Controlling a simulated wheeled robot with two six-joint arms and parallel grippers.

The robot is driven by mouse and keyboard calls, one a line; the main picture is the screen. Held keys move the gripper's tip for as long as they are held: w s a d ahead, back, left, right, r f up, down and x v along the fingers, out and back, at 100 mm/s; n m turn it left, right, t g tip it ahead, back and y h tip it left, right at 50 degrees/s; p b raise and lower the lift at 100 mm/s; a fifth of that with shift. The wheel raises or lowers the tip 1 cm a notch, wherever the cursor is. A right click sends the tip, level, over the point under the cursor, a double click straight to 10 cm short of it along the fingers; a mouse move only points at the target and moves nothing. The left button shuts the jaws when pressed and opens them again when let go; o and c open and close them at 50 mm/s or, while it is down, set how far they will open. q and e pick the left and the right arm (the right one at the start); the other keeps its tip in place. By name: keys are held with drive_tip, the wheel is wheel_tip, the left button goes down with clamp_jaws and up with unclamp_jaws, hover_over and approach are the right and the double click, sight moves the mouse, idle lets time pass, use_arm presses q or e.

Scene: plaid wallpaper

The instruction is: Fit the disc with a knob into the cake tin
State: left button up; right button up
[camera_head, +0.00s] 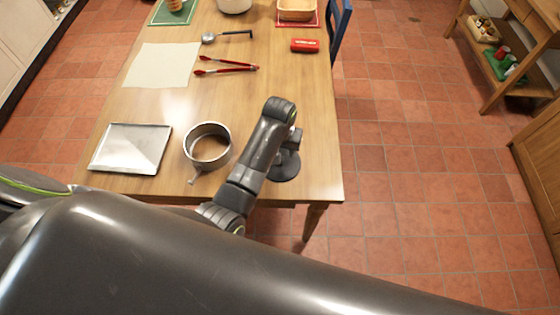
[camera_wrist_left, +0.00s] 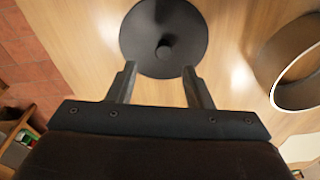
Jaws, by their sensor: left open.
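The disc with a knob is a dark round plate (camera_head: 286,169) lying flat on the wooden table near its front right corner. In the left wrist view the disc (camera_wrist_left: 187,45) shows its knob facing up at its middle. The cake tin (camera_head: 207,146) is a round silver ring, standing to the left of the disc; it also shows at the right of the left wrist view (camera_wrist_left: 290,68). My left gripper (camera_wrist_left: 158,82) is open and empty, its two fingers pointing at the disc, apart from the knob. In the head view my arm hides part of the disc.
A metal baking sheet (camera_head: 131,148) lies left of the tin. The table's right edge is close to the disc.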

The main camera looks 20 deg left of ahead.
sight(289, 167)
use_arm(q)
drive_tip(key=shift+w+a+f+p, duration=0.1)
drive_tip(key=shift+f, duration=0.95)
drive_tip(key=shift+w+a+f+p, duration=0.1)
drive_tip(key=shift+w+f+p, duration=0.05)
drive_tip(key=shift+f, duration=0.85)
drive_tip(key=shift+w+a+f+p, duration=0.1)
drive_tip(key=shift+f, duration=0.95)
drive_tip(key=c, duration=1)
clamp_jaws()
drive_tip(key=shift+r, duration=0.15)
